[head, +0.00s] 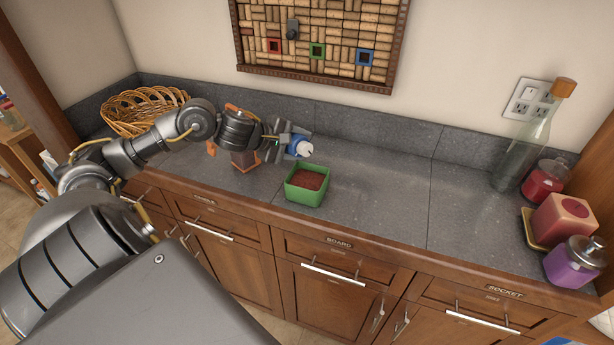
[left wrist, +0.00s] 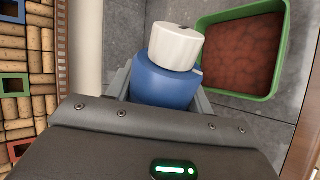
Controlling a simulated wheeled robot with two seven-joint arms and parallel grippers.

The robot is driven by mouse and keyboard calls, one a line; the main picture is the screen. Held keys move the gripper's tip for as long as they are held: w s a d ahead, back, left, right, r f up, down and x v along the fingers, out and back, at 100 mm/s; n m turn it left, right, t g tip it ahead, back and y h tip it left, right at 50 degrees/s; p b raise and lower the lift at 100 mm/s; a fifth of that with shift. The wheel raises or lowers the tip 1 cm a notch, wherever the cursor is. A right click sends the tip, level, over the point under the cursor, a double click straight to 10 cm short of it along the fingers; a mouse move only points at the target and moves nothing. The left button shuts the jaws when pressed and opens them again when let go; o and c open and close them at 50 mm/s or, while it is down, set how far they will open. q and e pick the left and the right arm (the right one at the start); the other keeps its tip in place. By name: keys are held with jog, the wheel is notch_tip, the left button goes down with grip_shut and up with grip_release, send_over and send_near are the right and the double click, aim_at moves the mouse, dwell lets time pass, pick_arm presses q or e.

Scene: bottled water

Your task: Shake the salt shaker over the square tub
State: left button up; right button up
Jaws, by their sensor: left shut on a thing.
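The salt shaker (head: 299,146) has a blue body and a white cap. My left gripper (head: 290,142) is shut on it and holds it above the counter, tilted with the cap toward the right. The square tub (head: 306,195) is green and holds a reddish-brown filling; it sits on the counter just below and slightly right of the shaker. In the left wrist view the shaker (left wrist: 168,80) is between the fingers, and the tub (left wrist: 283,50) lies to its right. My right gripper is not in view.
A wicker basket (head: 143,110) and a small wooden box (head: 244,161) stand left on the grey counter (head: 390,190). A glass bottle (head: 527,140), red jar (head: 543,180), pink block (head: 562,222) and purple jar (head: 575,262) stand at right. A cork board (head: 320,40) hangs behind.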

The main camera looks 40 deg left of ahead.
pick_arm(q)
jog(key=shift+r+m+y+b, duration=0.4)
jog(key=shift+m+y+b, duration=0.1)
jog(key=shift+y+b, duration=0.2)
dwell(2.0)
jog(key=shift+f+m+y+b, duration=0.3)
jog(key=shift+m+y+b, duration=0.2)
jog(key=shift+b, duration=0.55)
dwell(1.5)
jog(key=shift+d+r+m+y, duration=0.15)
jog(key=shift+r+m+y, duration=0.25)
jog(key=shift+r+y, duration=0.1)
dwell(1.8)
jog(key=shift+f+t+b, duration=0.1)
jog(key=shift+t+b, duration=0.2)
